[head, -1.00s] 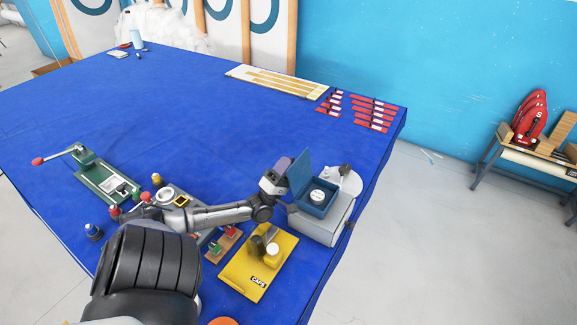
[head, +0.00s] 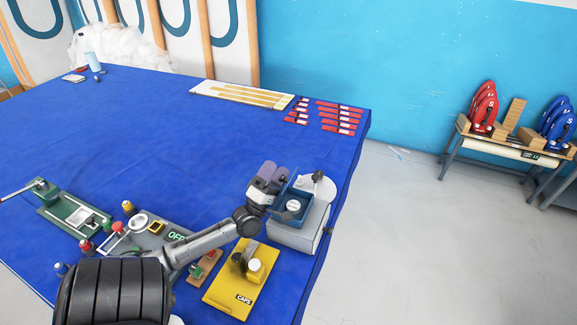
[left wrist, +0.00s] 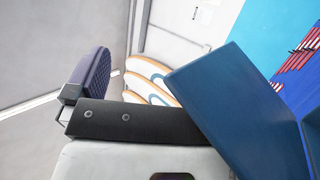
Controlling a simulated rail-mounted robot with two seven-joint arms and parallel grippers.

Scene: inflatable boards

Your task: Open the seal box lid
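The small dark-blue seal box (head: 299,213) sits on a grey-white block near the right end of the table. Its inside shows, with a round white piece (head: 293,205) in it. Its blue lid (head: 283,188) stands raised at the box's left side, and is a large blue panel (left wrist: 238,105) in the left wrist view. My left gripper (head: 274,174) is at the lid's left, close to it; whether they touch is unclear. Its two purplish fingers look apart, with nothing seen between them. One finger (left wrist: 88,76) shows in the left wrist view. My right gripper is out of view.
A yellow CAPS board (head: 232,284) lies left of the box, near my left arm. A grey panel with a green display and a green press (head: 72,215) are farther left. Red-labelled strips (head: 340,118) lie behind. The blue table's middle is clear.

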